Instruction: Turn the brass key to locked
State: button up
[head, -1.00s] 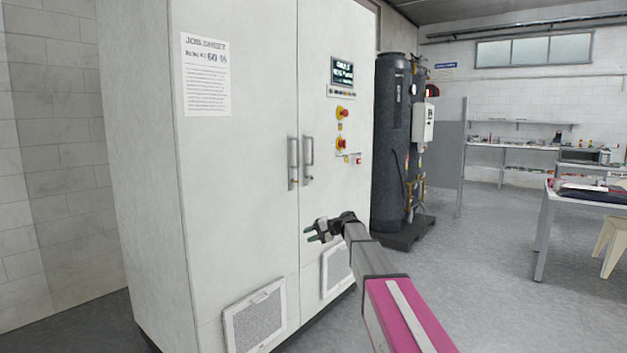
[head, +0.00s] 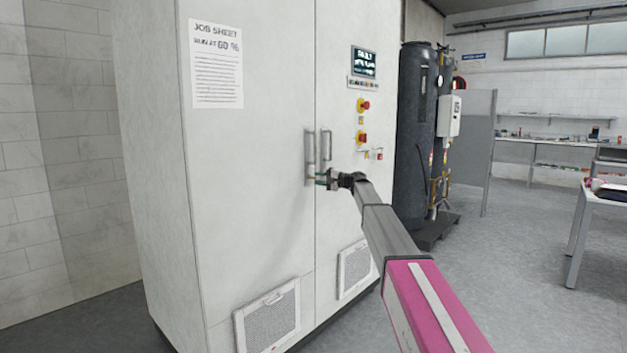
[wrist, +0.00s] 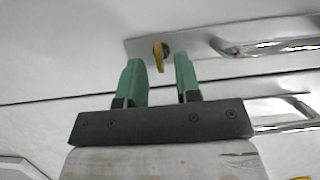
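The brass key (wrist: 159,57) shows in the wrist view, in a lock on the lower end of a door handle's plate (wrist: 195,47). My gripper (wrist: 160,80) has its two green fingers apart, one to each side of the key in the picture, with a gap between them. I cannot tell how far the fingertips reach around the key. In the head view my gripper (head: 321,179) is at the lower end of the left door handle (head: 310,148), close to the cabinet front. The key is too small to make out there.
The white cabinet (head: 250,190) has a second handle (head: 326,146) just right of the first. Red knobs (head: 362,137) and a display (head: 364,62) are on its right door. A dark tank (head: 413,140) stands behind at right. Open floor lies to the right.

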jog(key=shift+x, duration=1.45)
grip_shut()
